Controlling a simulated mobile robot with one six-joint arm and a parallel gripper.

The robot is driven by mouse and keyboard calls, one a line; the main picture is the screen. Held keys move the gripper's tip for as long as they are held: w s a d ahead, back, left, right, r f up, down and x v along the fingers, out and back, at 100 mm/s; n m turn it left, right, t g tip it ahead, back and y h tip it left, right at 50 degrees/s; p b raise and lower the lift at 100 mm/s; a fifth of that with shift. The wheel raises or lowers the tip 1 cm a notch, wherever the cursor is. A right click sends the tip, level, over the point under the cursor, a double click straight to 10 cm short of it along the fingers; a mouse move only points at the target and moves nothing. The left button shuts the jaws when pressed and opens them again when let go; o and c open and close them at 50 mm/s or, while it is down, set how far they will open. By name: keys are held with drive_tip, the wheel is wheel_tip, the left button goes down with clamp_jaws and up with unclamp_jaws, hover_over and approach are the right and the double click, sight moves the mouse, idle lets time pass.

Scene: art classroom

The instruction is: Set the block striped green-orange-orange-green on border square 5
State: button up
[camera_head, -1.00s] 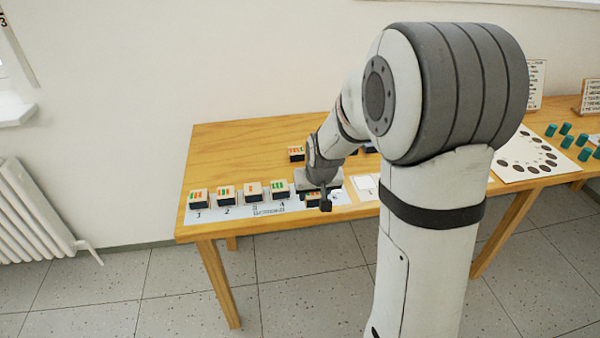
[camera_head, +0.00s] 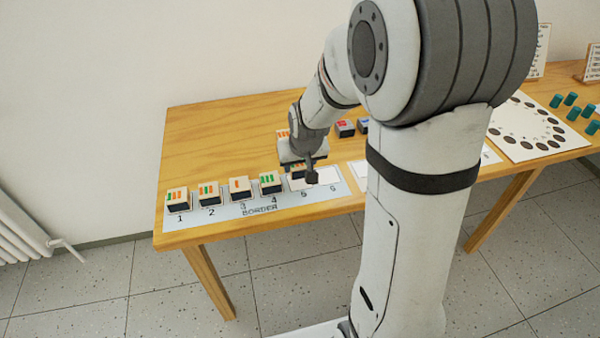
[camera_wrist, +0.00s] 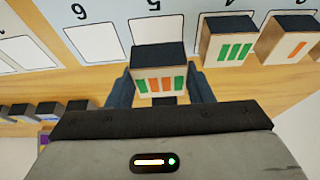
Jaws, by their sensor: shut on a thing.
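My gripper (camera_head: 303,174) is shut on the block striped green-orange-orange-green (camera_wrist: 160,84), which sits between the fingers in the wrist view. In the head view this block (camera_head: 298,170) is partly hidden by my gripper. The border strip (camera_head: 237,211) lies along the table's front edge. Square 5 (camera_wrist: 158,29) shows bare just beyond the block in the wrist view, its near edge hidden by it. In the head view, square 5 (camera_head: 299,184) lies just below the block. How high the block is above the strip I cannot tell.
Striped blocks stand on squares 1 to 4; the one on square 4 (camera_head: 270,182) is close beside my gripper. Square 6 (camera_wrist: 97,41) is empty. More blocks (camera_wrist: 48,109) stand in a row behind. A white board with dark circles (camera_head: 525,125) lies at right.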

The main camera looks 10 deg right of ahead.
sight(300, 174)
drive_tip(key=shift+f, duration=1.6)
drive_tip(key=shift+f, duration=0.1)
drive_tip(key=shift+f+b, duration=0.15)
drive_tip(key=shift+b, duration=0.25)
drive_tip(key=o, duration=0.7)
